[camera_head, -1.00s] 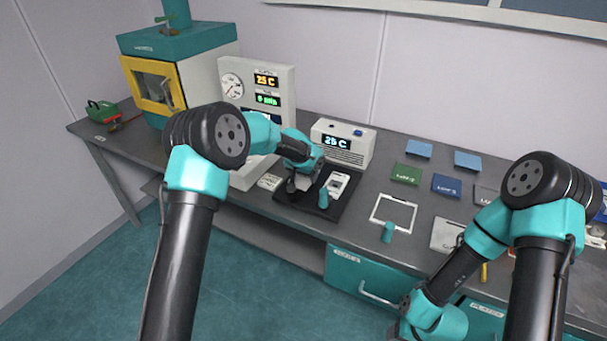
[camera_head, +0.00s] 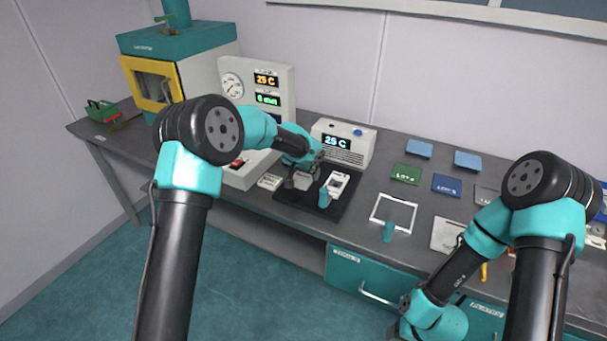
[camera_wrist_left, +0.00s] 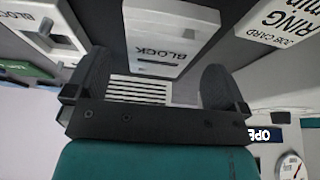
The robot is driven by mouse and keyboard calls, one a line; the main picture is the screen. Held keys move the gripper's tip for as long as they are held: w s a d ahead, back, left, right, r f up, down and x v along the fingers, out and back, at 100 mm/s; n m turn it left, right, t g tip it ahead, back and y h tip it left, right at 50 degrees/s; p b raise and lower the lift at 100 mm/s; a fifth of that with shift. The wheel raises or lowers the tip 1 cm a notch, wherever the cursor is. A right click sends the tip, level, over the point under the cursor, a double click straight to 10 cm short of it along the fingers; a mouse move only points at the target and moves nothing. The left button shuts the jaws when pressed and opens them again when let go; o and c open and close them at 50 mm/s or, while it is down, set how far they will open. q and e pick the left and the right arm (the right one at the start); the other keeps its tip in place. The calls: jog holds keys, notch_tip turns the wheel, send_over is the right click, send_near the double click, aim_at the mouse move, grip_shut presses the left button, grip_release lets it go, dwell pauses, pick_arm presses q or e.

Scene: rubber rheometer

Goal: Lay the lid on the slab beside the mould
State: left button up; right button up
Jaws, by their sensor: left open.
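The pale grey lid (camera_head: 303,181) lies flat on the dark slab (camera_head: 336,207), left of the mould. It also shows in the left wrist view (camera_wrist_left: 158,22), with a BLOCK label. The mould (camera_head: 338,184) is a white block with a dark cavity, with a teal handle in front of it; its edge shows in the left wrist view (camera_wrist_left: 62,42). My left gripper (camera_head: 303,172) is just above and behind the lid. In the left wrist view its fingers (camera_wrist_left: 154,82) are spread and empty, and the lid shows beyond them. My right gripper is not in view.
A white controller (camera_head: 343,145) stands behind the slab, and a press with gauge and displays (camera_head: 257,88) stands at its left. A job card (camera_head: 270,181) lies left of the slab. A white frame (camera_head: 393,213) and several coloured sheets lie to the right.

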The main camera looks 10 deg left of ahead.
pick_arm(q)
jog(key=v, duration=0.9)
jog(key=shift+r, duration=0.4)
jog(key=shift+f, duration=0.1)
